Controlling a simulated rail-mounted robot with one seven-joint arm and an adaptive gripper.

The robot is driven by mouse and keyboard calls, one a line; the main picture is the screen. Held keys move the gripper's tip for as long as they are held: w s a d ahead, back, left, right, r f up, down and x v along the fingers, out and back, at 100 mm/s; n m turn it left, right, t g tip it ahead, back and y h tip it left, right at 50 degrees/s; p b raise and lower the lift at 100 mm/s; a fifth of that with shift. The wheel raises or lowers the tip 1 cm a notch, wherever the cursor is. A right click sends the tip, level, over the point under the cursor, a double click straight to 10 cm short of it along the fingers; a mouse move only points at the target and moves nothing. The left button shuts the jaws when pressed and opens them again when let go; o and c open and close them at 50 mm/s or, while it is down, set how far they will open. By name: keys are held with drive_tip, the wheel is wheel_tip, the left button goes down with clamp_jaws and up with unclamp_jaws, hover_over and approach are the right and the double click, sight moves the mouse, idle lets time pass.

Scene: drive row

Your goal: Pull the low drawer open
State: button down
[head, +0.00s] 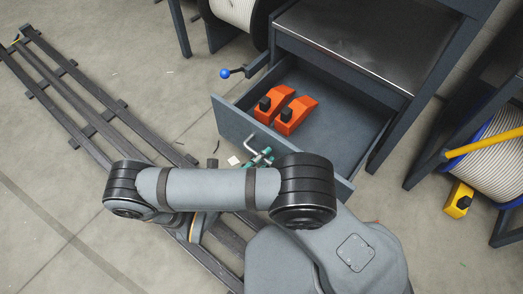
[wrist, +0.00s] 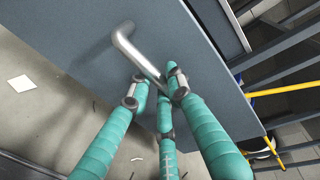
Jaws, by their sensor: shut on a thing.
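The low drawer (head: 345,136) stands well out from under the dark grey bench, and its inside shows. Its front panel also fills much of the wrist view (wrist: 205,72). A bent metal bar handle (wrist: 124,43) sits on that front panel. In the head view my gripper (head: 262,158) is small and partly hidden by my arm, at the drawer's front.
Two orange blocks with black knobs (head: 294,115) lie in the drawer. Cable reels stand behind and at the right (head: 496,148). A yellow block (head: 459,200) lies on the floor. Floor left of the drawer is mostly clear.

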drive_tip(key=shift+s+a, duration=0.15)
drive_tip(key=shift+a, duration=0.05)
drive_tip(key=c, duration=1.6)
unclamp_jaws()
drive_tip(key=v, duration=1.2)
drive_tip(key=shift+d, duration=0.1)
